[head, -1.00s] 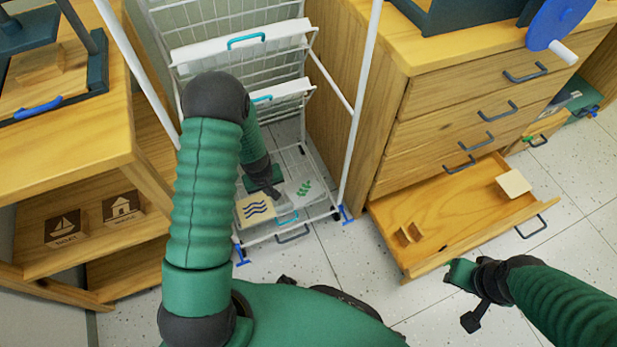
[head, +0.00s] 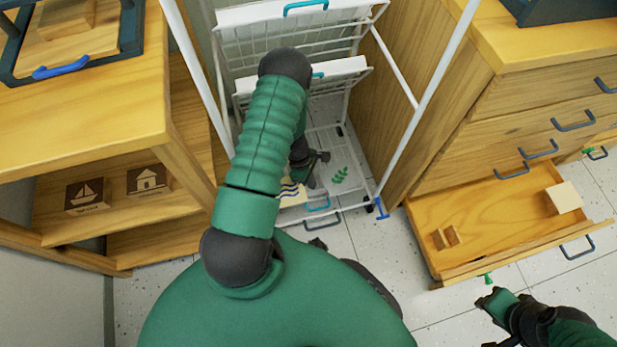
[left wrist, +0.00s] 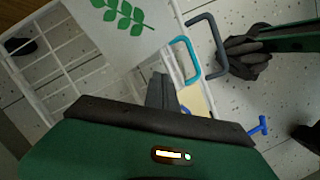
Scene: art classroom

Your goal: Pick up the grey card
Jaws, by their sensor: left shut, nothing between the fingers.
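The pale grey card with a green leaf print (head: 345,163) lies in the lowest tier of the white wire rack (head: 330,212). It also shows at the top of the left wrist view (left wrist: 150,38). My left gripper (head: 314,181) is inside the rack, just left of the leaf print. Its fingers (left wrist: 163,88) are shut and empty, beside the card's edge in the left wrist view. I cannot tell whether they touch it. A tan card with dark waves (head: 290,197) lies to the left, partly behind my gripper. My right gripper (head: 486,297) is low at the right, its opening unclear.
Turquoise and dark handles (left wrist: 188,62) sit at the rack's front. An open wooden drawer (head: 490,215) holds small blocks and a cream piece. A wooden shelf (head: 110,215) with picture tiles stands left.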

